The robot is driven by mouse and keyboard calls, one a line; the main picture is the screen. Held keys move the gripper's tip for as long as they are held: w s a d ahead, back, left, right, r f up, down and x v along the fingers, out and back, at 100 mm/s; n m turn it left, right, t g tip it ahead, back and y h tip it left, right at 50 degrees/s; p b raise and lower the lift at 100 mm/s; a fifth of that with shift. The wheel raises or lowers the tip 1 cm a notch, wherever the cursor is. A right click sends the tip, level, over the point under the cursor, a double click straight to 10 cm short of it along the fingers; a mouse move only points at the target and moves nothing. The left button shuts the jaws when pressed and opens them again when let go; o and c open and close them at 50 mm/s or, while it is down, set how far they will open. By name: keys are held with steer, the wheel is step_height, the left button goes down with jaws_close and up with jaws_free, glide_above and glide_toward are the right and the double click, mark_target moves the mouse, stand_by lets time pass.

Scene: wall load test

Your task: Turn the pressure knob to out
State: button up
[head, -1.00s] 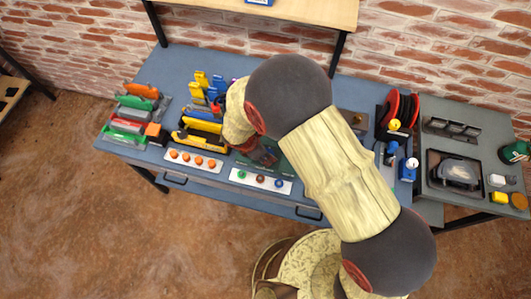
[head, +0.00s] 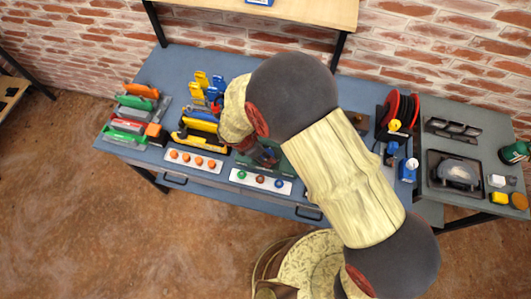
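My arm reaches over the blue-topped workbench (head: 205,62). My gripper (head: 267,157) is at its end, small and mostly hidden by my wrist. It is low over a dark green panel, just behind a white strip with a green knob (head: 242,175), a brown-red knob (head: 260,179) and a blue knob (head: 279,183). I cannot tell which control is the pressure knob, nor its setting. I also cannot tell whether the gripper touches anything or whether its fingers are open.
A strip with several orange knobs (head: 186,156) and a yellow tool (head: 190,137) are left of my gripper. A red hose reel (head: 399,108) and blue valve-like parts (head: 407,170) stand to the right. A wooden shelf (head: 290,12) spans the back.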

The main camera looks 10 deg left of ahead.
steer(key=v, duration=1)
stand_by(0.3)
steer(key=s+d+r+m+t+y+b, duration=0.1)
steer(key=s+d+r+m+b, duration=0.2)
steer(key=d+r+m, duration=0.4)
steer(key=s+d+r+m+y+b, duration=0.1)
steer(key=s+d+r+m+b, duration=0.2)
steer(key=d+r+m, duration=0.3)
steer(key=s+d+r+m+t+y+b, duration=0.1)
steer(key=s+d+r+m+b, duration=0.2)
steer(key=d+m, duration=1)
steer(key=shift+s+d+r+t+b, duration=0.35)
steer(key=shift+s+d+r, duration=0.8)
steer(key=shift+d+r, duration=1.25)
